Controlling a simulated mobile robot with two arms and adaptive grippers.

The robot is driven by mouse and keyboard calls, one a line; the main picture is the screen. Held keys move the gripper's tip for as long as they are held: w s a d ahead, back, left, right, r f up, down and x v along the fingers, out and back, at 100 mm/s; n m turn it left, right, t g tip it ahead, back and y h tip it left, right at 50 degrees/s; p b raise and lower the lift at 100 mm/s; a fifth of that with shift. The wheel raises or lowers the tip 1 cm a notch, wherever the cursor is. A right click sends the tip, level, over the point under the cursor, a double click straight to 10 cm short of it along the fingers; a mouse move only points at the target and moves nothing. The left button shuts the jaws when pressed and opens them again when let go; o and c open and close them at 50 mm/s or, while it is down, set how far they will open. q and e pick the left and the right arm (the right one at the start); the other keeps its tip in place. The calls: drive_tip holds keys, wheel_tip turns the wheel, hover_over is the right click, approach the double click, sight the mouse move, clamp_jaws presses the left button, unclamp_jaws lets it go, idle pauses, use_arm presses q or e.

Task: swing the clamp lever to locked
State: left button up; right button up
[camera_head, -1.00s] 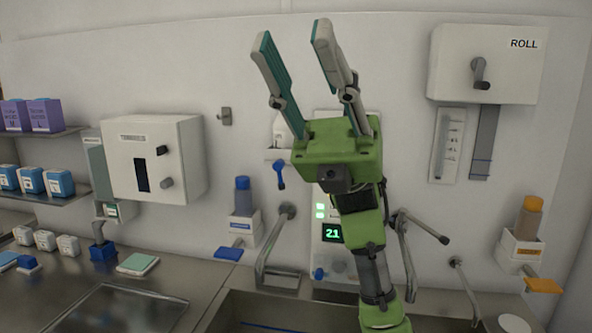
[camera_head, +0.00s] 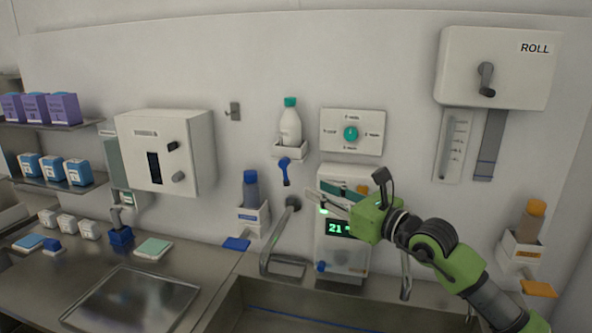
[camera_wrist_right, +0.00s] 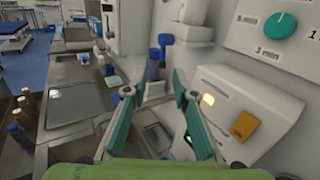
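No part is plainly marked as the clamp lever. Lever-like parts in the head view are the dark crank (camera_head: 486,80) on the ROLL box, which hangs downward, and the blue lever (camera_head: 285,170) below the bottle holder, also pointing down. My right gripper (camera_head: 335,200) is in front of the white unit (camera_head: 341,257) with the green display. In the right wrist view my right gripper (camera_wrist_right: 165,70) is open with nothing between its fingers. My left gripper is not in view.
A dial panel (camera_head: 353,131) is above the unit, and a white bottle (camera_head: 290,125) stands left of it. A curved faucet (camera_head: 280,232) rises at the sink's back edge. The ROLL box (camera_head: 500,68) is at upper right. A tray (camera_head: 131,300) lies on the left counter.

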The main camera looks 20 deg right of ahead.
sight(286, 175)
drive_tip(key=p+x, duration=0.5)
drive_tip(key=x, duration=0.7)
drive_tip(key=shift+w, duration=0.45)
drive_tip(key=shift+w+a+f, duration=0.1)
drive_tip(key=shift+w+a, duration=0.05)
drive_tip(key=shift+w, duration=0.3)
drive_tip(key=shift+f, duration=0.1)
clamp_jaws()
